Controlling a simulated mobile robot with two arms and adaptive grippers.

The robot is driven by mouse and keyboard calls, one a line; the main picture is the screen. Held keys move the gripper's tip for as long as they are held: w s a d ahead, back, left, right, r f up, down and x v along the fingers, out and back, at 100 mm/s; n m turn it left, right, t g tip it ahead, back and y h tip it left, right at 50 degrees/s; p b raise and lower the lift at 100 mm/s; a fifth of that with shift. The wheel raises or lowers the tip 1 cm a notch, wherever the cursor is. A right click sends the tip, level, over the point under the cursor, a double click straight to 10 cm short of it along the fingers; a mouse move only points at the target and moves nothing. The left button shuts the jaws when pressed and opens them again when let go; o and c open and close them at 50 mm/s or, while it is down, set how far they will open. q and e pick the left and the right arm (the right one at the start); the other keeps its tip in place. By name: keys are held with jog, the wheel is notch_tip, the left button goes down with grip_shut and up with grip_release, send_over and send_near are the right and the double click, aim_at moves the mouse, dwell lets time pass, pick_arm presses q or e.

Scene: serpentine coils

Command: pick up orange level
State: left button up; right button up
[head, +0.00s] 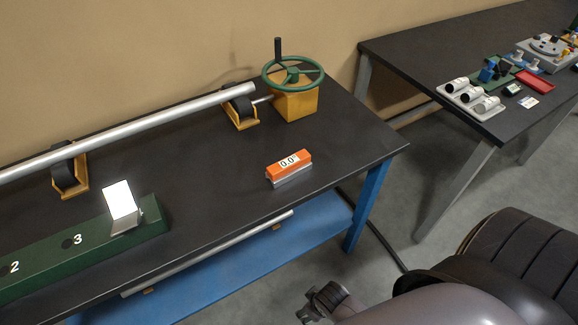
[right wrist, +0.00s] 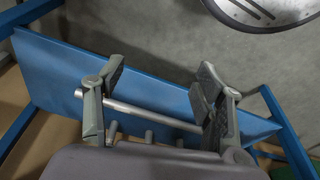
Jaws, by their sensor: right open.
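The orange level (head: 289,168) is a small orange block with a silver base and a white "0.0" display. It lies on the dark tabletop (head: 215,185) near the front right edge. My right gripper (head: 326,300) is below and in front of the table edge, apart from the level. In the right wrist view its two fingers (right wrist: 160,90) are spread wide with nothing between them. The level does not show in that view. My left gripper is not in view.
A long silver pipe (head: 130,130) rests on rollers behind the level. A green handwheel (head: 292,74) on a yellow block stands at the back right. A green numbered bar (head: 95,243) lies front left. A blue shelf (head: 240,260) carrying a rod is below. Another table (head: 430,55) stands right.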

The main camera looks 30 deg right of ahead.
jog(key=w+a+r+n+y, duration=0.1)
jog(key=w+a+r, duration=0.15)
jog(key=r, duration=0.45)
jog(key=w+a+r+n+t, duration=0.1)
jog(key=w+r, duration=0.2)
jog(key=r, duration=0.5)
jog(key=w+a+r+n+y, duration=0.1)
jog(key=w+a+r, duration=0.15)
jog(key=r, duration=0.45)
jog(key=w+a+r+n+g, duration=0.1)
jog(key=w+a+r+n, duration=0.6)
jog(key=w+n, duration=0.1)
jog(key=w+d+r+n+g+h, duration=0.2)
jog(key=w+d+r+n+h, duration=0.45)
jog(key=w+d+r, duration=0.85)
jog(key=b, duration=0.2)
send_near(288, 162)
jog(key=shift+m, duration=0.45)
jog(key=p+x, duration=0.1)
jog(key=x, duration=0.2)
jog(key=p+x, duration=0.1)
jog(key=x, duration=0.2)
jog(key=shift+a, duration=0.2)
jog(key=p+x, duration=0.2)
jog(key=x, duration=0.2)
jog(key=shift+d+f, duration=0.45)
jog(key=shift+f, duration=0.25)
